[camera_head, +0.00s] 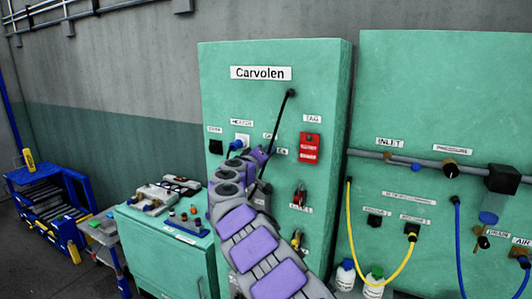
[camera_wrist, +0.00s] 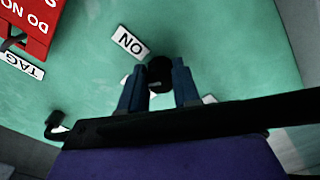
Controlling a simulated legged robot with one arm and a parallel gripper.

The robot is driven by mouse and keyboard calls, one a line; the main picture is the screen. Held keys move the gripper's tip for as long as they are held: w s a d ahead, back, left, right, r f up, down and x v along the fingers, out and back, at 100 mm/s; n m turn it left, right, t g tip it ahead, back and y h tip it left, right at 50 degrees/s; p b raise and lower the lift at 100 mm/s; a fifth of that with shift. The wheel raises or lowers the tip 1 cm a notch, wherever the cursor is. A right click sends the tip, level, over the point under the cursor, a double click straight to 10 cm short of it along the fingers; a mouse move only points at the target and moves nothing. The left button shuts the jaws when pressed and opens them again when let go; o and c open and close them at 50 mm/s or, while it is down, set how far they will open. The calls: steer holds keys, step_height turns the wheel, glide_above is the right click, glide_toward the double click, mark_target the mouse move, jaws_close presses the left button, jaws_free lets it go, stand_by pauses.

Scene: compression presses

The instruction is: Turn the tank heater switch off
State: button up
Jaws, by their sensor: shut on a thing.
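The tall green panel marked Carvolen (camera_head: 270,100) carries a HEATER label (camera_head: 241,123). A white plate (camera_head: 243,138) is just below that label, partly hidden behind my gripper (camera_head: 236,146). In the wrist view a black knob (camera_wrist: 160,72) sits between the two blue fingers of my gripper (camera_wrist: 158,88), which is shut on it. A white label reading ON, seen turned over (camera_wrist: 131,41), is beside the knob. Other marks around the knob are mostly hidden by the fingers.
A thin black rod (camera_head: 283,112) rises near the arm. A second green panel (camera_head: 440,90) with hoses stands right. A bench (camera_head: 165,250) stands left.

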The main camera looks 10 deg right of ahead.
steer(key=shift+r+n+p, duration=0.15)
steer(key=shift+n+p, duration=1.9)
steer(key=shift+n, duration=1.55)
steer(key=o, duration=0.9)
steer(key=shift+w+a+f, duration=0.1)
steer(key=shift+w+f, duration=0.1)
steer(key=shift+w, duration=0.05)
steer(key=shift+o, duration=0.8)
steer(key=shift+s+r, duration=0.1)
steer(key=shift+s, duration=0.1)
